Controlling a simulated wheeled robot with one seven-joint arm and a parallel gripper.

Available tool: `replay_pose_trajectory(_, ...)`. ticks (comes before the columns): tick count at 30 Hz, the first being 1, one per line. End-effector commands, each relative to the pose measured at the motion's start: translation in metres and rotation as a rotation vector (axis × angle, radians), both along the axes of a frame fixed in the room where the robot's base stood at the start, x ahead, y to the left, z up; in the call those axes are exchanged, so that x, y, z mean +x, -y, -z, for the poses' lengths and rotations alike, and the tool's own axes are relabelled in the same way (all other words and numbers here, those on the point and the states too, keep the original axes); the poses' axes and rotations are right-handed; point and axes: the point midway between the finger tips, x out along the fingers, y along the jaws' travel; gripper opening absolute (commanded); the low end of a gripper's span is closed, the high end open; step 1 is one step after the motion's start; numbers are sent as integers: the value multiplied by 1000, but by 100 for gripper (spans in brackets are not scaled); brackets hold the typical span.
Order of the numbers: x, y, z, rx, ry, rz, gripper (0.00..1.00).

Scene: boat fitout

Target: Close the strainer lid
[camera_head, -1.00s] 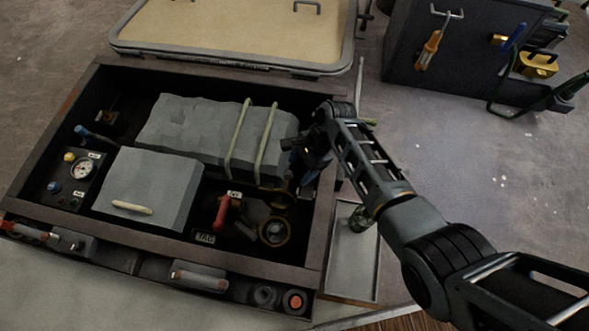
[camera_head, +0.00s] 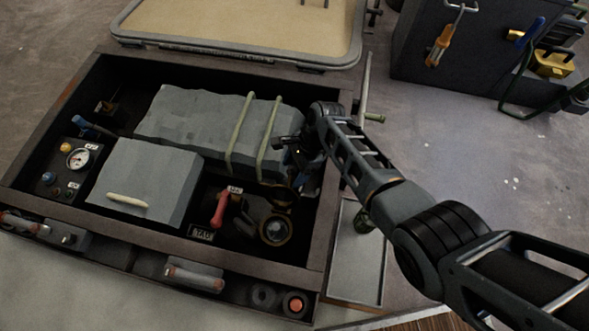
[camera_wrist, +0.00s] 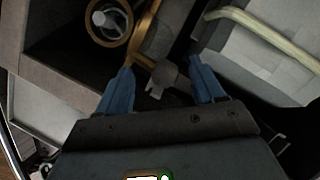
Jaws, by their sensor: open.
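The strainer (camera_head: 275,230) is a round brass-rimmed opening in the lower right of the dark bay; its pale inside shows at the top of the wrist view (camera_wrist: 108,22). A dark brass-edged disc, apparently the strainer lid (camera_wrist: 157,35), stands raised beside that opening, so the strainer is uncovered. A small grey knob or latch (camera_wrist: 165,78) shows below the disc. My gripper (camera_wrist: 162,72) is open, its two blue fingers apart with the knob between them in the picture; contact cannot be told. In the head view my gripper (camera_head: 297,160) is dark and partly hidden by my wrist.
A grey block (camera_head: 190,125) with green straps (camera_head: 240,135) lies close to my gripper. A red-handled lever (camera_head: 220,208) stands left of the strainer. The bay's dark rim (camera_head: 322,225) borders the right side. A grey box (camera_head: 150,180) and gauge panel (camera_head: 75,165) stand left.

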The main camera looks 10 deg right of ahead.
Motion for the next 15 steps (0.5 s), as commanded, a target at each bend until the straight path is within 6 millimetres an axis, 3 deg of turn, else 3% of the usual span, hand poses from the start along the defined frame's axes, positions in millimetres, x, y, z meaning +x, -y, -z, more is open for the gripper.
replay_pose_trajectory(6, 0, 0, 0, 0, 0, 0, 68)
replay_pose_trajectory(15, 0, 0, 0, 0, 0, 0, 39)
